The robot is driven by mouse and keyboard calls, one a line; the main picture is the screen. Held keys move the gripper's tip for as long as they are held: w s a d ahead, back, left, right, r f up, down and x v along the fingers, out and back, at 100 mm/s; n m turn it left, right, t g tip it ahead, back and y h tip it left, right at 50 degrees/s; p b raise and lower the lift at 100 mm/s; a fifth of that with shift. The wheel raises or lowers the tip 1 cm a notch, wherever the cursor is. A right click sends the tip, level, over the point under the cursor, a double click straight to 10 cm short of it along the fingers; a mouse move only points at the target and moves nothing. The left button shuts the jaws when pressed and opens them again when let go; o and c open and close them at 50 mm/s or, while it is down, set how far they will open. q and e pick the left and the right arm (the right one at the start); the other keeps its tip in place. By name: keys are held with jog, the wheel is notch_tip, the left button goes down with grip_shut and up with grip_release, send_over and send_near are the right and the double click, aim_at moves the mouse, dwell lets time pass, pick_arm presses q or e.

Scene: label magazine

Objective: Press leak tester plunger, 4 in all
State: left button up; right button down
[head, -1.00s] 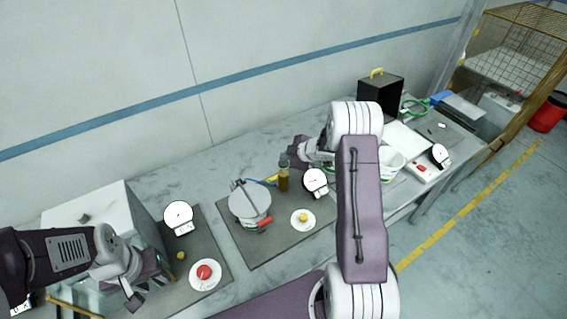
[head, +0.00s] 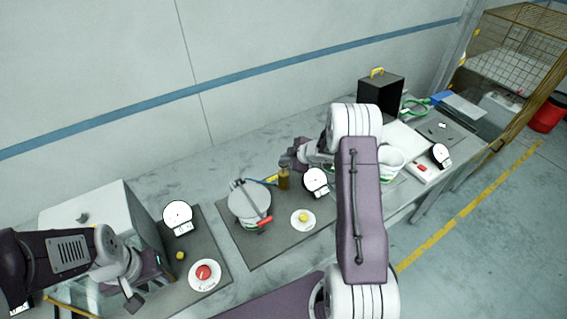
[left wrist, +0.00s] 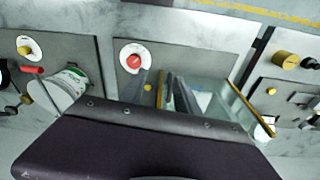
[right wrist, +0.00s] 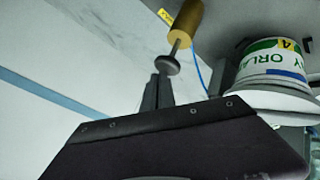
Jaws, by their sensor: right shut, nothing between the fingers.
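The leak tester's brass-coloured cylinder (head: 284,181) stands upright on the dark mat beside the lidded white pot. In the right wrist view the cylinder (right wrist: 187,17) has a thin rod ending in a round grey plunger knob (right wrist: 167,65). My right gripper (head: 289,165) is shut and empty at the plunger top. In the right wrist view its fingertips (right wrist: 160,80) meet or nearly meet the knob; exact contact cannot be told. My left gripper (head: 148,282) is open and empty near the left mat. Its parted fingers show in the left wrist view (left wrist: 163,88).
The white pot (head: 247,203) with a red-handled bar stands left of the tester. Round dials (head: 316,180) and a yellow button (head: 303,217) are close by. A red button (head: 204,272) lies near my left gripper. A white bucket (head: 391,163) stands to the right.

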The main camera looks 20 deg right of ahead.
aim_at(285, 164)
jog(key=shift+f+b, duration=1.3)
jog(key=shift+f, duration=0.4)
dwell(1.0)
jog(key=shift+r, duration=0.1)
jog(key=shift+r+p, duration=2.2)
jog(key=shift+p, duration=0.2)
jog(key=shift+w+r+p, duration=0.1)
jog(key=shift+r+p, duration=0.45)
jog(key=shift+r, duration=0.05)
notch_tip(285, 164, up, 4)
jog(key=p, duration=0.4)
jog(key=shift+f, duration=0.1)
dwell(0.7)
